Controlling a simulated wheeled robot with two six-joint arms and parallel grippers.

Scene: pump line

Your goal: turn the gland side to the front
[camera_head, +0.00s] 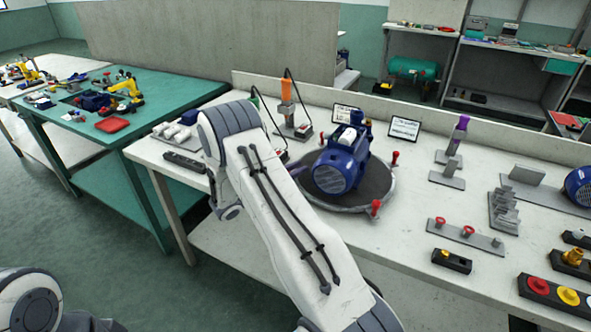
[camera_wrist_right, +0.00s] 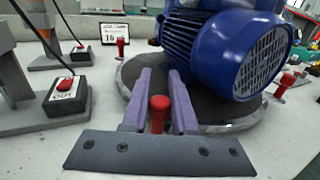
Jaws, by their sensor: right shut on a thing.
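The blue pump unit (camera_head: 335,172) sits on a dark round turntable (camera_head: 349,207) on the white bench. Its round grilled end faces the front in the head view; in the wrist view the finned blue body (camera_wrist_right: 205,45) and grille are at upper right. I cannot make out the gland. Red pegs stand around the turntable's rim. My right gripper (camera_wrist_right: 160,72) has its purple fingers shut around one red peg (camera_wrist_right: 159,103) at the turntable's near edge in the wrist view. In the head view my right arm hides most of this gripper. My left gripper is out of view.
An orange-topped stand (camera_head: 288,105) and push-button boxes, one a black box (camera_wrist_right: 65,96), are left of the turntable. Small signs (camera_head: 404,129) stand behind. A purple-topped stand (camera_head: 456,135), grey blocks and a red-knobbed rail (camera_head: 468,234) are to the right.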

